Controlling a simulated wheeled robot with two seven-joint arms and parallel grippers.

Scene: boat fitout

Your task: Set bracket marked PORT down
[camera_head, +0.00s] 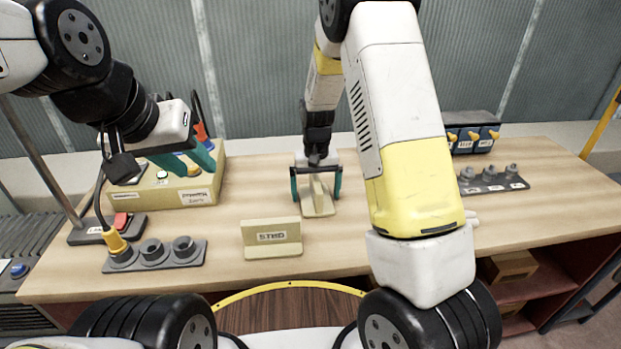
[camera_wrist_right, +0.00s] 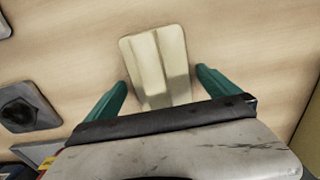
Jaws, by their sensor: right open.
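A cream bracket (camera_head: 318,207) with an upright rib stands on the wooden table, between the fingers of my right gripper (camera_head: 316,184). No lettering shows on it from here. In the right wrist view the bracket (camera_wrist_right: 155,55) lies flat on its base, and the right gripper (camera_wrist_right: 162,88) is open with a gap on both sides of it. A second cream bracket (camera_head: 271,240), marked STBD, stands nearer the table's front edge. My left gripper (camera_head: 188,162) hangs in front of the cream panel box at the left, with its fingers apart and empty.
The cream panel box (camera_head: 180,190) has a button and levers on it. A grey plate with round sockets (camera_head: 155,254) and a yellow plug (camera_head: 115,242) lie at front left. A similar connector plate (camera_head: 490,180) and a switch box (camera_head: 472,132) are at right.

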